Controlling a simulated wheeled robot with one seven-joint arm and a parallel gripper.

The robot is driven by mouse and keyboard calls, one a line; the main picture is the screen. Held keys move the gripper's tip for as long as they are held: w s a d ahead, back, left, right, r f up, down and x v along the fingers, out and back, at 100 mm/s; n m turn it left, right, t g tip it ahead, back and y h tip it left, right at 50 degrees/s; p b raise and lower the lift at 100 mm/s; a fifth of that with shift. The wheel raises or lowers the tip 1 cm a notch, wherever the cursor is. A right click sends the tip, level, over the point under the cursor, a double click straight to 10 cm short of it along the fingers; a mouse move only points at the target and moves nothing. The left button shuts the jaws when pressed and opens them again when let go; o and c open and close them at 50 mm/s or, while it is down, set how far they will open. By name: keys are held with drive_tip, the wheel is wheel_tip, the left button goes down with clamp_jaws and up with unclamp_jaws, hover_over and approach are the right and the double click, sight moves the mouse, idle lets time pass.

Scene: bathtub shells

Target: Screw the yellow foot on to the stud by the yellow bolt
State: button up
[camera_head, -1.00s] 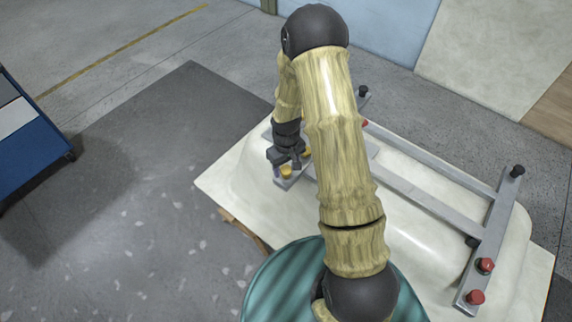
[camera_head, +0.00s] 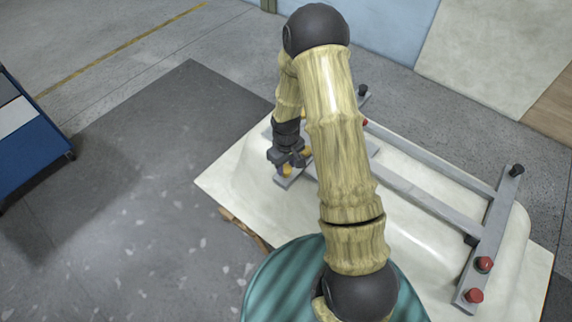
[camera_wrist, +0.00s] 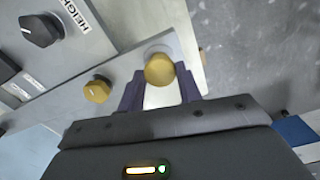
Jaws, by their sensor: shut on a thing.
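In the wrist view the yellow foot (camera_wrist: 159,69), a round yellow knob, sits between the fingertips of my gripper (camera_wrist: 160,74). The gripper is shut on it. A pale round disc shows just behind the foot, over the end of the grey bar; the stud itself is hidden. The yellow bolt (camera_wrist: 97,90), with a faceted head, stands on the grey plate left of the fingers, clear of them. In the head view my gripper (camera_head: 288,160) is low over the near left end of the frame, and the yellow there is mostly covered.
The grey metal frame (camera_head: 430,196) lies on the upturned white tub shell (camera_head: 235,175). Red knobs (camera_head: 474,296) and black knobs (camera_head: 517,170) mark its other corners. A black knob (camera_wrist: 40,30) by a HEIGHT label is near my gripper. A blue cart (camera_head: 35,140) stands far left.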

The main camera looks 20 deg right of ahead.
drive_tip(key=m, duration=1.1)
drive_tip(key=o, duration=1.1)
drive_tip(key=shift+c, duration=0.6)
